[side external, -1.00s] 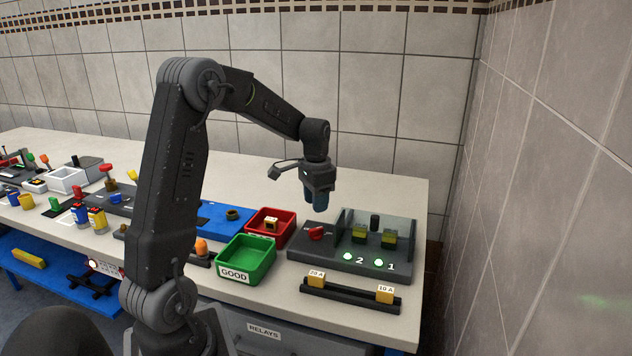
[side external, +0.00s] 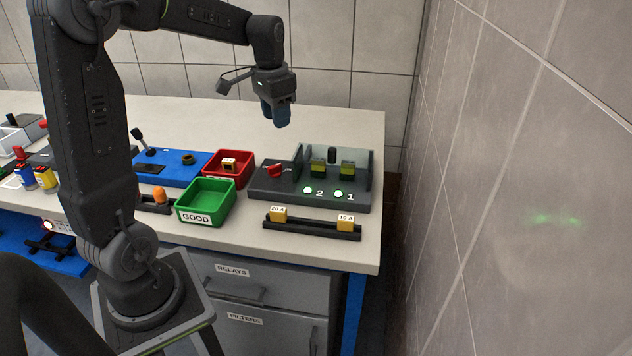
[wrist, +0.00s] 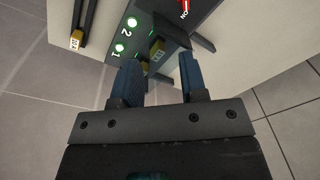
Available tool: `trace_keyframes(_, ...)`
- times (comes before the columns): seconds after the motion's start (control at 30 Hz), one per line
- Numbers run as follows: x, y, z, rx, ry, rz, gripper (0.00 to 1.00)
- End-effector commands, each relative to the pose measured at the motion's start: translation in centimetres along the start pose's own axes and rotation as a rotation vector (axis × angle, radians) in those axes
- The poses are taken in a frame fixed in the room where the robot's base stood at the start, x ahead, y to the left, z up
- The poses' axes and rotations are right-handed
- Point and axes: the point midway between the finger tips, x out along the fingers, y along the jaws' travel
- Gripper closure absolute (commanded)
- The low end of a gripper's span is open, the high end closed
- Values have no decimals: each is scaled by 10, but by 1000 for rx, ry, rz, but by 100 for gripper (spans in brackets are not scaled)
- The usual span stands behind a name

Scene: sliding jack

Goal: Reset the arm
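My gripper (side external: 275,112) hangs in the air above the back of the bench, behind and to the left of the dark test station. In the wrist view its two blue fingers (wrist: 160,68) are apart with nothing between them, so it is open and empty. The station's lamps (wrist: 120,48) and part of the red lever (wrist: 185,6) also show in the wrist view.
A black rack (side external: 312,229) holds relays marked 20 A and 10 A. The green GOOD bin (side external: 205,203) looks empty; the red bin (side external: 214,166) holds one relay. A blue plate (side external: 180,172) lies to the left. A tiled wall (side external: 520,200) stands on the right.

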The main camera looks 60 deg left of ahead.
Motion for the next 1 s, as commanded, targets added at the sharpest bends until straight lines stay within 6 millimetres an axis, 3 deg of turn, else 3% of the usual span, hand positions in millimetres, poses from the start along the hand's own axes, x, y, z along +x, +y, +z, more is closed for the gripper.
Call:
trace_keyframes(0.03,-13,25,7,10,36,-15,61)
trace_keyframes(0.2,-38,98,43,5,158,-40,61)
trace_keyframes(0.43,-44,170,107,-5,323,-17,61)
trace_keyframes(0.67,-35,199,146,-18,416,26,61)
trace_keyframes(1.0,-33,202,152,-21,428,33,61)
